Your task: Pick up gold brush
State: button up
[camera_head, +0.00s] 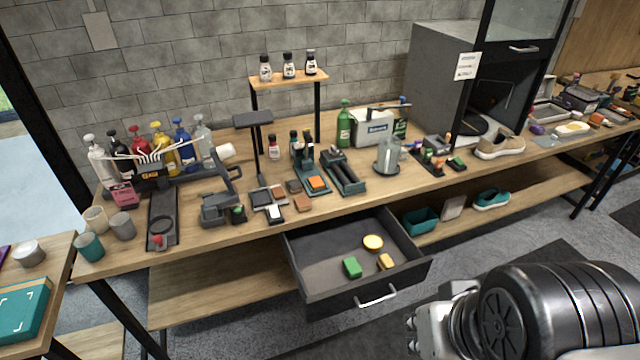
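An open dark drawer (325,262) is pulled out under the workbench. In it lie a small gold-yellow block-shaped item (386,262) at the right, a round yellow item (373,243) behind it and a green block-shaped item (352,267) to the left. The gold-yellow block looks most like the gold brush, but its bristles are too small to make out. Part of my arm fills the lower right, in front of the drawer. My gripper's fingers do not show in this view.
The workbench (265,225) above the drawer holds bottles, brushes, tool stands and a beige sneaker (499,145). The drawer's handle (377,296) faces front. A teal bin (420,220) and a teal shoe (491,199) sit on the lower shelf.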

aim_at(384, 263)
jog(key=i+l, duration=0.25)
jog(key=i, duration=0.2)
jog(key=i+l+u, duration=0.1)
jog(key=i+l, duration=0.15)
jog(key=i, duration=0.25)
